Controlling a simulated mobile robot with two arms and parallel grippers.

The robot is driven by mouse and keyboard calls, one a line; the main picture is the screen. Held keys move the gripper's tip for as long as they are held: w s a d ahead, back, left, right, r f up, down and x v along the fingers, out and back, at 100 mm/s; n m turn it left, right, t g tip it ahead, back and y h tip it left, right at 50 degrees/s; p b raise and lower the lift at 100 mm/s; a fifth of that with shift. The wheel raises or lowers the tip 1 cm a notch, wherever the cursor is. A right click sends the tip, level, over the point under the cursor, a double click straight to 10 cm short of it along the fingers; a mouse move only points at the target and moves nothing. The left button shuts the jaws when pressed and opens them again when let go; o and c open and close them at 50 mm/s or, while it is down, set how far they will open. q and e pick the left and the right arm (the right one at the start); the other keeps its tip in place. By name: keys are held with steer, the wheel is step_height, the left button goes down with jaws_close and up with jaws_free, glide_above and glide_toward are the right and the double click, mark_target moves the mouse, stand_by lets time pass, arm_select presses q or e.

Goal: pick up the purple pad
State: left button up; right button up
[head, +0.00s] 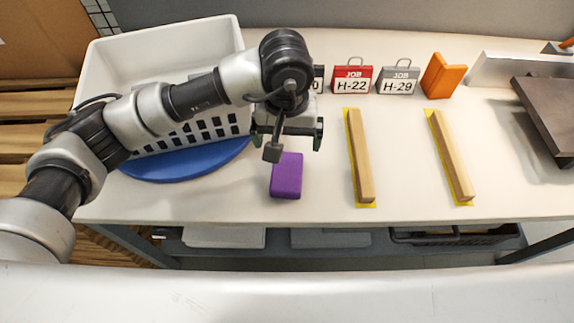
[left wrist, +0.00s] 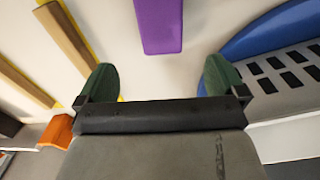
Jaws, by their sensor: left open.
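The purple pad (head: 287,176) lies flat on the white table near its front edge, left of the wooden strips. It also shows at the top of the left wrist view (left wrist: 159,24), beyond the fingertips and roughly centred between them. My left gripper (head: 287,140) is above the table, just behind the pad in the head view. Its two green fingers are wide apart with nothing between them, as the left wrist view (left wrist: 160,80) shows. The gripper is apart from the pad. My right gripper is not in view.
A white basket (head: 215,50) and a blue disc (head: 185,165) are at the left. Two wooden strips (head: 361,155) (head: 452,160) lie on yellow to the right. Bare table surrounds the pad's right side.

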mark_target(288, 168)
arm_select(q)
step_height(288, 168, down, 5)
steer(key=shift+a+f+p, duration=0.1)
steer(key=shift+p, duration=0.35)
steer(key=shift+s+f+p, duration=0.1)
steer(key=shift+f+p, duration=0.25)
steer(key=shift+f, duration=0.3)
step_height(288, 168, down, 3)
steer(key=shift+s+f+p, duration=0.15)
steer(key=shift+f+p, duration=0.05)
steer(key=shift+p, duration=0.35)
steer(key=shift+f, duration=0.4)
steer(key=shift+c, duration=0.3)
steer(key=c, duration=0.9)
steer(key=shift+r, duration=0.1)
steer(key=shift+c, duration=0.2)
